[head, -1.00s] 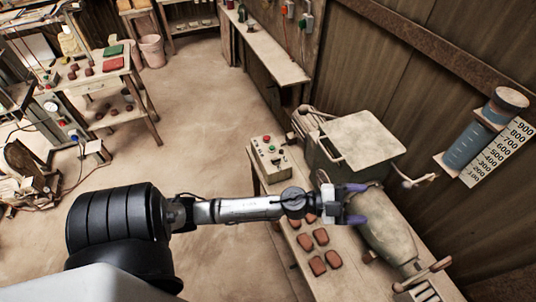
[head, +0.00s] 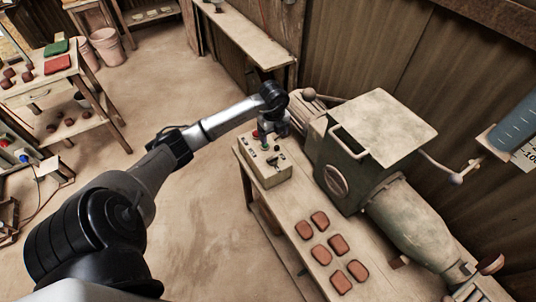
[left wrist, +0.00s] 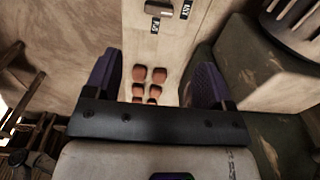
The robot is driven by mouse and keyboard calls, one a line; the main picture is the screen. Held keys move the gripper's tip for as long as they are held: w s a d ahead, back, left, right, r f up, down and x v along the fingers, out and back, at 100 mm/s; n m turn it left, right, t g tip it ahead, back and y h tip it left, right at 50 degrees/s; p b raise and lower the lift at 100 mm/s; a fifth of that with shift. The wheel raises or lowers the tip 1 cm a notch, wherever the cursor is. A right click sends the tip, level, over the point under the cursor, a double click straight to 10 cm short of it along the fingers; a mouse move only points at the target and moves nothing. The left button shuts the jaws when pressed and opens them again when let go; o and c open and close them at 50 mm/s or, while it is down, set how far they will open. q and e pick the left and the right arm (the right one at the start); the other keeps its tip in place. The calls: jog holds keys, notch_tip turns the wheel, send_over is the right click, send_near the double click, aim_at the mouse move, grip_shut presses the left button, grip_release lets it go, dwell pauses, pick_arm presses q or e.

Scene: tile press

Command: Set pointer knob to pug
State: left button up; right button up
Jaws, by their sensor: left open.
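In the left wrist view a grey pointer knob (left wrist: 159,8) shows at the top edge, partly cut off. Two small dark labels with pale lettering lie beside it, one below (left wrist: 155,27) and one to the right (left wrist: 187,9); their text is hard to read. My left gripper (left wrist: 157,82) is open and empty, its purple fingers spread apart and clear of the knob. In the head view it hangs over the box's far end, partly hidden by its wrist. My right gripper is not in view.
A green-grey machine (head: 345,165) with a flat top stands right of the box. Several reddish-brown blocks (head: 338,245) lie on the bench (head: 290,225) in front. A wooden wall closes off the right. Open floor lies left of the bench.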

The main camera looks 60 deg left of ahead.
aim_at(272, 157)
pick_arm(q)
notch_tip(272, 157, down, 14)
jog(key=shift+r+b, duration=0.15)
jog(key=shift+b, duration=0.5)
jog(key=shift+c, duration=0.4)
jog(key=c, duration=0.9)
jog(key=shift+o, duration=0.2)
